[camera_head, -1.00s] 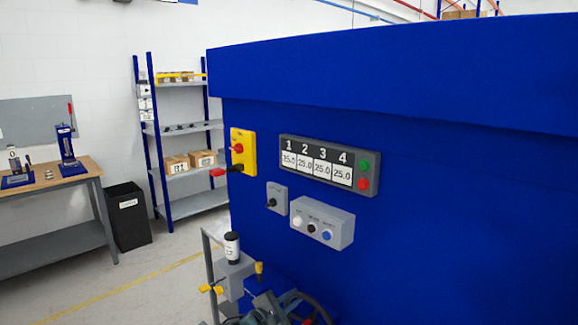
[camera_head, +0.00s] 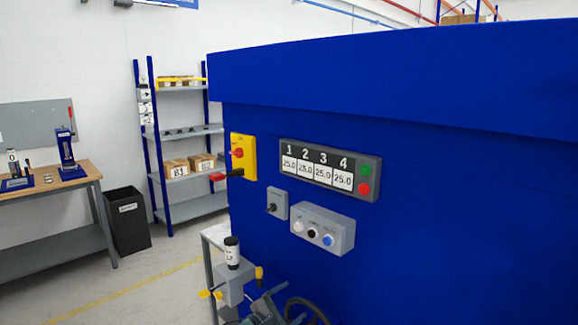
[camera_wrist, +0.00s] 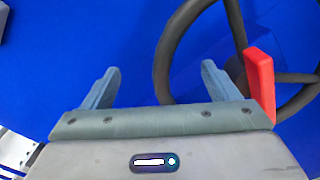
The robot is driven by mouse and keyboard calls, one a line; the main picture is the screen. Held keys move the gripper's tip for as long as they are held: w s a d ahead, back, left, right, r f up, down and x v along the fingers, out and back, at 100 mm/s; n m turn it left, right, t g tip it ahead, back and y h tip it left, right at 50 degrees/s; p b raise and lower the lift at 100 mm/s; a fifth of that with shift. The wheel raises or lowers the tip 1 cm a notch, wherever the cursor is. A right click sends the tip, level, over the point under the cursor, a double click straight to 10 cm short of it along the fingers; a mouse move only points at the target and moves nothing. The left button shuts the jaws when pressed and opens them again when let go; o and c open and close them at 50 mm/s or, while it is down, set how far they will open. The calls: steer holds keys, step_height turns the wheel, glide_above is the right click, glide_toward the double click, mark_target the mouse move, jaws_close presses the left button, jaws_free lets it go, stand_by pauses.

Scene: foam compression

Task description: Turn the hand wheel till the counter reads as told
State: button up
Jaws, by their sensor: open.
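The dark hand wheel (camera_wrist: 237,25) fills the right of the wrist view, with a bright red piece (camera_wrist: 260,84) at it. Only the wheel's top rim (camera_head: 308,303) shows at the bottom of the head view. A display panel (camera_head: 371,166) on the blue wall has fields numbered 1 to 4, which seem to read 25.0, the second unclear. I cannot tell whether it is the counter.
A grey box (camera_head: 309,228) with buttons and a small switch box (camera_head: 277,204) sit below the panel. A yellow switch (camera_head: 243,165) is at the wall's left edge. A grey fixture (camera_head: 232,285) with yellow knobs stands beside the wheel. Open floor lies to the left.

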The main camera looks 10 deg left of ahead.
steer(key=shift+s+a+f, duration=0.1)
steer(key=shift+b+v, duration=0.3)
steer(key=shift+v, duration=2.6)
